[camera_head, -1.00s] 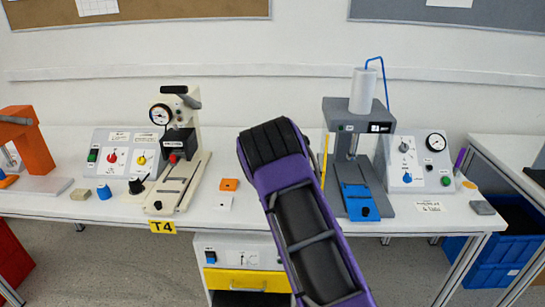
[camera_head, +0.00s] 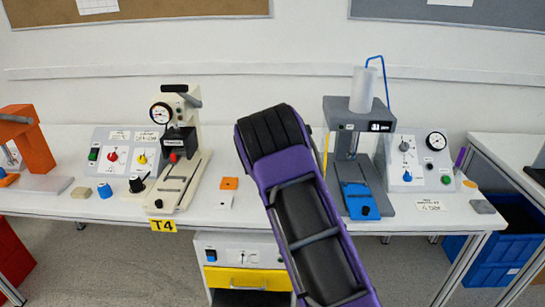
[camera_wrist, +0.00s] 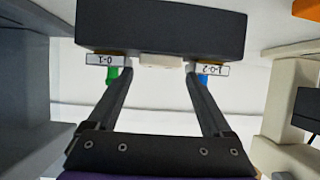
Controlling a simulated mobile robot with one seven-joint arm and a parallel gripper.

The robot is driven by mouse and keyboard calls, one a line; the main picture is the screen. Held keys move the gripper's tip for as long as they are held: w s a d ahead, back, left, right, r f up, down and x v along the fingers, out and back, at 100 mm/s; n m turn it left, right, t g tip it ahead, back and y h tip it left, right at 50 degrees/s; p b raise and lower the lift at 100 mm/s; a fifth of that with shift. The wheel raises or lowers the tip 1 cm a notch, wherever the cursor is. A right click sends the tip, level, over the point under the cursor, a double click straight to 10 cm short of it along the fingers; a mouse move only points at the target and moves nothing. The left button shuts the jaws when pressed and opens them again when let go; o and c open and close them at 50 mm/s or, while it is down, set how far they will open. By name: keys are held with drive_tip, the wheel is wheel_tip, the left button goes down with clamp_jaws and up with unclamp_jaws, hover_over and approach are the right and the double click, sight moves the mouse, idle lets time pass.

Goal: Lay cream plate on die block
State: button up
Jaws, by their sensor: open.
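A small white-cream square plate (camera_head: 225,201) lies on the bench in front of an orange one, just left of my arm. The die block is not clear to me; a blue block (camera_head: 360,200) sits at the foot of the grey press (camera_head: 344,140). My gripper (camera_wrist: 157,72) is open, its two dark fingers apart in the wrist view. A small pale piece (camera_wrist: 160,62) shows between the fingertips at the lower edge of a dark block (camera_wrist: 160,28); I cannot tell whether anything touches. In the head view my arm hides the gripper.
A cream press (camera_head: 180,150) stands left of my arm, with a knob panel (camera_head: 125,150) beside it. Another panel (camera_head: 420,160) stands by the grey press. A beige block (camera_head: 80,192) lies at left. Labels with green and blue knobs show in the wrist view.

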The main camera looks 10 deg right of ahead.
drive_tip(key=v, duration=0.9)
drive_tip(key=shift+s, duration=0.25)
